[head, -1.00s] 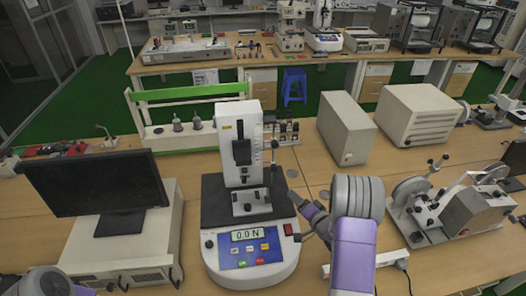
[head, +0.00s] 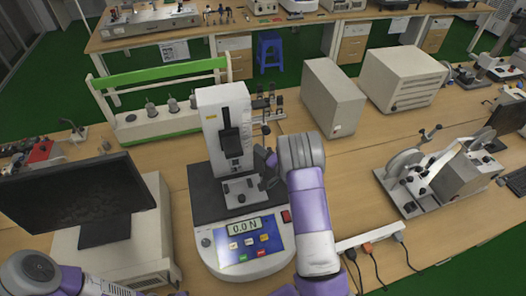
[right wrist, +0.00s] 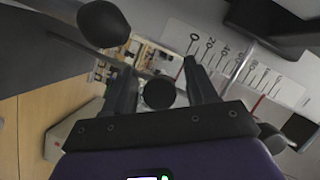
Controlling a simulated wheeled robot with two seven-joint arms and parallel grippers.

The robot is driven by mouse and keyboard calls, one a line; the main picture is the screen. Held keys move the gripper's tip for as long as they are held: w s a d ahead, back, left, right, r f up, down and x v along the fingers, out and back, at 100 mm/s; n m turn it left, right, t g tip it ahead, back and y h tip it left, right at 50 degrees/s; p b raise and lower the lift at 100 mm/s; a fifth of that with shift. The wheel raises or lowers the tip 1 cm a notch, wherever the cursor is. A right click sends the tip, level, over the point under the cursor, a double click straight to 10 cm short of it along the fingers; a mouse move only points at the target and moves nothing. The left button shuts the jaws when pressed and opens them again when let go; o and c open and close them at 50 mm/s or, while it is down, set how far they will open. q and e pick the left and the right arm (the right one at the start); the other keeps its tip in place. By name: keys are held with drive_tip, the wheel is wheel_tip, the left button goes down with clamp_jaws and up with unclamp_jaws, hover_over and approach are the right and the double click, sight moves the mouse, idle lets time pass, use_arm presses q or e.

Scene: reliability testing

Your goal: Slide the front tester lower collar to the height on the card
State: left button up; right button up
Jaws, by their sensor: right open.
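The front tester (head: 222,120) stands upright on the table, with a white column, a dark bed and a display reading 0.0 N. A thin dark rod with small dark fittings (head: 266,130) stands at the column's right side; I cannot tell which one is the lower collar. My right gripper (head: 265,165) is at that right side, low by the column. In the right wrist view my right gripper (right wrist: 160,78) is open, with a round dark knob (right wrist: 158,94) showing between its fingers; contact cannot be told. The column's scale marks show behind. I cannot make out the card. My left gripper is out of view.
A monitor (head: 82,198) on a white box is at the left. Two beige boxes (head: 335,97) stand behind right, and a machine with discs (head: 445,175) is at the right. A power strip (head: 370,237) with cables lies at front right. A green-topped rack (head: 160,75) is behind.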

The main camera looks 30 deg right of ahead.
drive_tip(key=shift+w, duration=0.25)
drive_tip(key=shift+c, duration=0.2)
clamp_jaws()
